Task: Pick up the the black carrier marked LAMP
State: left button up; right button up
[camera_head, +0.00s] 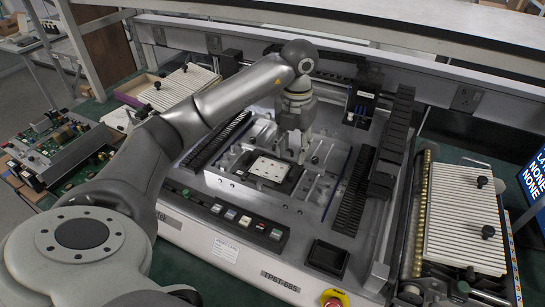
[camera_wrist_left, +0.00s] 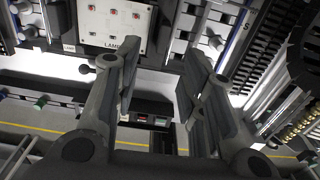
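The black carrier (camera_head: 290,184) lies flat in the metal fixture at the middle of the machine, with a white plate on top. In the left wrist view the white plate (camera_wrist_left: 115,22) with small red-centred fittings shows at the top, cut off by the frame, with partly legible lettering at its lower edge. My left gripper (camera_head: 293,152) points down over the fixture, beside the far right part of the carrier. In the left wrist view its two fingers (camera_wrist_left: 162,78) stand apart with nothing between them. My right gripper is not in view.
Black toothed tracks (camera_head: 356,190) flank the fixture. A row of buttons (camera_head: 240,219) and a small black tray (camera_head: 327,257) are at the machine's front. A ribbed white panel (camera_head: 462,215) with black knobs lies right. A circuit board unit (camera_head: 57,148) sits left.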

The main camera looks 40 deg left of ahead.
aim_at(293, 172)
pick_arm(q)
notch_tip(293, 172, down, 2)
jog(key=shift+s+f, duration=0.15)
jog(key=shift+f+p, duration=0.3)
jog(key=shift+w+f, duration=0.2)
jog(key=shift+f, duration=0.1)
notch_tip(293, 172, down, 4)
jog(key=shift+d+r+p, duration=0.15)
jog(key=shift+r+p, duration=0.1)
jog(key=shift+p, duration=0.85)
jog(key=shift+f, duration=0.6)
jog(key=shift+w, duration=0.1)
grip_shut()
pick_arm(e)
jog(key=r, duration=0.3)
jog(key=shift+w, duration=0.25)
